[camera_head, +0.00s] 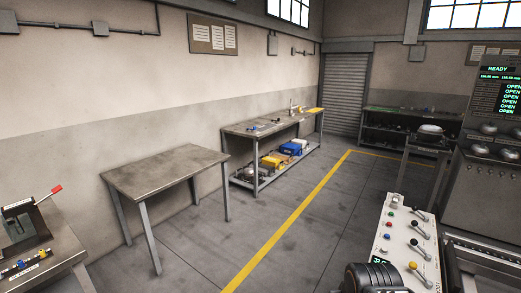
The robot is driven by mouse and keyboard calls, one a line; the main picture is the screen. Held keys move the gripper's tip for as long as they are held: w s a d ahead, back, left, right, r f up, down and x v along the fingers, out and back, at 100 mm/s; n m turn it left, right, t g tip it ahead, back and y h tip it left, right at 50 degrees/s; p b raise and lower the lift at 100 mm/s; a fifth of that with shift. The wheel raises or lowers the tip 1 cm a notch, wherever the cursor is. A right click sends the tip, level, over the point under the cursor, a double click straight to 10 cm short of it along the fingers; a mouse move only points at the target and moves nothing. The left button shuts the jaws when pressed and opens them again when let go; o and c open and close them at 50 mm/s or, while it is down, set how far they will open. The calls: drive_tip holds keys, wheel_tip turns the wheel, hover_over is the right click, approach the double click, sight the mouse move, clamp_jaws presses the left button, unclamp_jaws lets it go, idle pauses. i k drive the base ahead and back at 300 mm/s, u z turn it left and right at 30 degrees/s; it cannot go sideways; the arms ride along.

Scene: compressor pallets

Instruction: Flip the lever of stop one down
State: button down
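A pale control panel (400,238) stands at the lower right. The panel's labels are too small to read, so I cannot tell which lever is stop one's. A tall grey machine (488,160) behind it has a screen (497,90) reading "READY" with several "OPEN" lines. My gripper is not recognisable in the view. A black ribbed rounded part at the bottom partly covers the panel's lower left.
A bare metal table (165,168) stands left of centre. A workbench (270,127) with tools and boxes runs along the wall. A bench (35,250) with a red-handled device (50,195) is at the lower left. The floor around the yellow line (290,222) is clear.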

sight(415, 208)
drive_tip(key=k, duration=0.6)
drive_tip(key=u, duration=0.25)
drive_tip(key=i, duration=2.45)
drive_tip(key=z, duration=0.9)
drive_tip(key=i, duration=1.15)
drive_tip(key=z, duration=1.55)
drive_tip(key=i, duration=0.55)
drive_tip(key=z, duration=0.45)
